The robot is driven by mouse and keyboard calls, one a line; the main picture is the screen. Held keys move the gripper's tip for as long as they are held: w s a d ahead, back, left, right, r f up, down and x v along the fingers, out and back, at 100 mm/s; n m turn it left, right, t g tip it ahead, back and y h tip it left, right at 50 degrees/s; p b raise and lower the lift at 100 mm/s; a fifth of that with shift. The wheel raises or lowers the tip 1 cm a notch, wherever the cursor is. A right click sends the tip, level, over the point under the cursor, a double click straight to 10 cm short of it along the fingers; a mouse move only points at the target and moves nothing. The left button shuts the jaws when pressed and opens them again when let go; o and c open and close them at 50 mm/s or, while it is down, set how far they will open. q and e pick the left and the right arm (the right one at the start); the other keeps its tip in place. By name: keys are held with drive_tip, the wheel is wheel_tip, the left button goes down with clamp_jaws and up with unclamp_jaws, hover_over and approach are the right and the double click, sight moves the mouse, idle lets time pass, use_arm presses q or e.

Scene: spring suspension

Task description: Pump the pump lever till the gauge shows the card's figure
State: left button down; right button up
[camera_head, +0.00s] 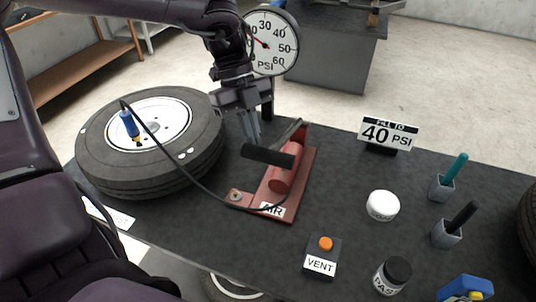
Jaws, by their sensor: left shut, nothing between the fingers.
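The red foot-style pump (284,172) marked AIR stands on the dark table. Its lever ends in a black crossbar handle (268,155). My left gripper (252,140) points down, shut and empty, at the left end of the handle; I cannot tell whether it touches. The round gauge (274,50) stands behind, its left side partly hidden by my arm. Its red needle points up and left, below the 30 mark; the exact figure is unclear. My right gripper is not in view.
A tyre (95,160) lies at left with a blue-and-yellow valve fitting (129,124) and hose. A VENT box (321,260) with orange button, a white tub (383,205), a dark jar (392,275) and two pen-like items in holders (441,188) (446,235) stand at right.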

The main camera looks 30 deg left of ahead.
use_arm(q)
drive_tip(key=v, duration=0.6)
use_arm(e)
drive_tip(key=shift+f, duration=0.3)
use_arm(q)
wheel_tip(320, 180, up, 9)
drive_tip(key=s+a+n+t+h+p, duration=0.1)
drive_tip(key=s+n+t+h+p, duration=0.1)
drive_tip(key=n, duration=0.6)
drive_tip(key=shift+s+a+f+t+h+p, duration=0.3)
drive_tip(key=shift+h+p, duration=0.4)
drive_tip(key=shift+h, duration=0.5)
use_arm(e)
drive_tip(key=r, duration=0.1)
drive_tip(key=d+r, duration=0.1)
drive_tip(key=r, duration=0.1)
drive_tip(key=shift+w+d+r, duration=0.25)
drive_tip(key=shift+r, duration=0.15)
